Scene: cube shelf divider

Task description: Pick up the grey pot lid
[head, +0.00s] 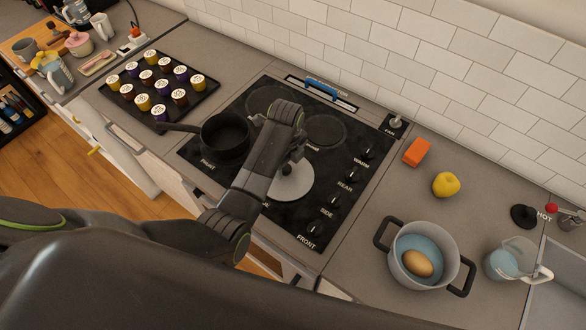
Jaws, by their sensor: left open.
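The grey pot lid (293,187) is a pale round disc. It lies on the black stove top (335,195), toward its front right. My left arm comes in from the lower left and reaches over the stove. My left gripper (289,164) points down at the far part of the lid, with its jaws open. The wrist and forearm cover part of the lid, and I cannot tell whether the fingers touch it. My right gripper is not in view.
A black pan (225,138) sits on the stove left of my arm. A tray of capsules (186,117) lies to the left.

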